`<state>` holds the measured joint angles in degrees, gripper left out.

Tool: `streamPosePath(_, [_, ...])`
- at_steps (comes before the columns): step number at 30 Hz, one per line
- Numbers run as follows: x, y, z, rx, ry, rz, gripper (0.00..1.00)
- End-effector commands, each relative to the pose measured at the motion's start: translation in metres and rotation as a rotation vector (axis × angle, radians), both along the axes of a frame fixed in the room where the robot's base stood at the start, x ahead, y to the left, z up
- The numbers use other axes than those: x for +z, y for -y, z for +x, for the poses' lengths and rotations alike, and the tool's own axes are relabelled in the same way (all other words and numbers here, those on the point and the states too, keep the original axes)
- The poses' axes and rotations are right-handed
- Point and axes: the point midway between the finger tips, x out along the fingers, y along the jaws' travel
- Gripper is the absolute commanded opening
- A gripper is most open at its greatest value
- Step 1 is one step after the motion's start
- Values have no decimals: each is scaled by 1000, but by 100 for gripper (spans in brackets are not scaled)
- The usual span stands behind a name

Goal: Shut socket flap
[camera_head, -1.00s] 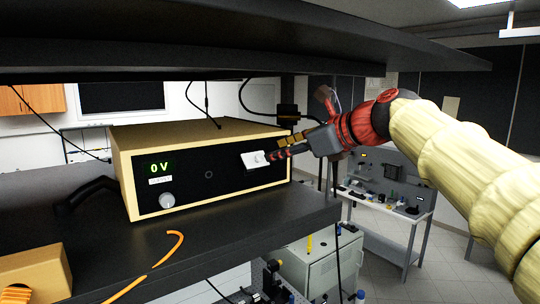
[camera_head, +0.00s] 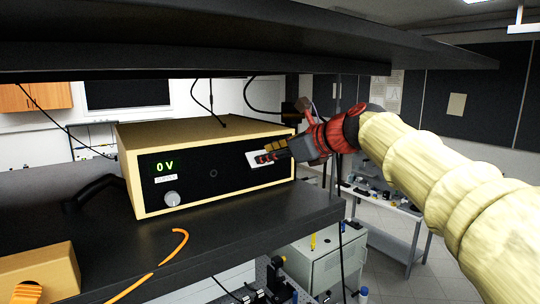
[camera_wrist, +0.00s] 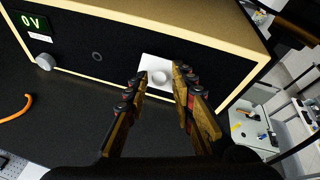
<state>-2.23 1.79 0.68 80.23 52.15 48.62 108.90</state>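A white socket plate (camera_head: 254,154) is on the right part of the black front panel of the power supply (camera_head: 228,180). In the wrist view the plate (camera_wrist: 150,61) shows a round white piece (camera_wrist: 160,78) at its middle; I cannot tell whether this is the flap or how far the flap stands open. My gripper (camera_head: 262,158) is right in front of the plate and covers part of it. In the wrist view its two fingers (camera_wrist: 160,73) are parted, one on each side of the round piece, with nothing clearly held. Whether they touch the plate cannot be told.
The power supply shows "0 V" and has a grey knob (camera_head: 172,198). It stands on a black shelf (camera_head: 225,232), with another dark shelf (camera_head: 220,45) close above. An orange cable (camera_head: 165,258) and a tan box (camera_head: 42,272) lie front left. Open room is at right.

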Motion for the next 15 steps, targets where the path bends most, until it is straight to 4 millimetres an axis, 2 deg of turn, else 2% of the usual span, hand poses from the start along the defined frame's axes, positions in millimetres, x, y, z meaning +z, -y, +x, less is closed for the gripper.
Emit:
streamPosePath(12, [0, 0, 0, 0, 0, 0, 0])
streamPosePath(15, [0, 0, 0, 0, 0, 0, 0])
